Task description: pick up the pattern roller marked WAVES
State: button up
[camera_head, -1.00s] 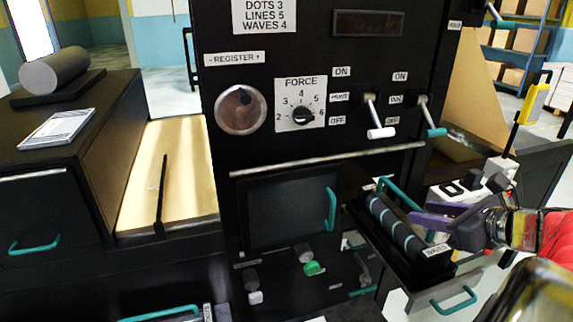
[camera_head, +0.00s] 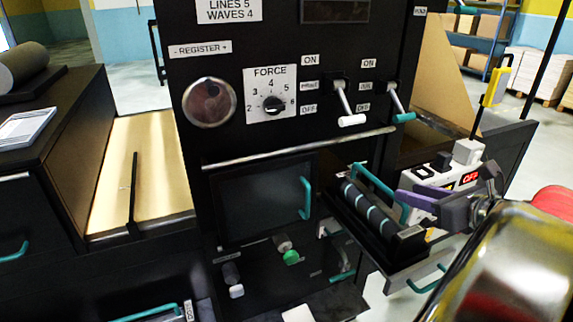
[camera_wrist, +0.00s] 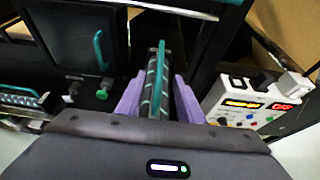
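The pattern roller (camera_head: 366,212) is dark with pale bands and a teal handle (camera_head: 378,186) above it. It lies in a pulled-out black drawer (camera_head: 340,224); its end label is too small to read now. My gripper (camera_head: 405,198) has purple fingers and is above and right of the roller in the head view. In the wrist view my gripper (camera_wrist: 160,84) is open, with one finger on each side of the roller (camera_wrist: 151,96) and its handle (camera_wrist: 158,70). I cannot tell whether the fingers are level with the roller or above it.
A white control box (camera_head: 455,175) with a red display stands just right of the drawer. Levers (camera_head: 349,118) and a rail (camera_head: 300,150) are on the black machine face above. A closed window door (camera_head: 262,200) is to the left.

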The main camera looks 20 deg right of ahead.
aim_at(385, 186)
jog(key=shift+x, duration=2.95)
jog(key=shift+x, duration=2.6)
jog(key=shift+c, duration=0.6)
grip_shut()
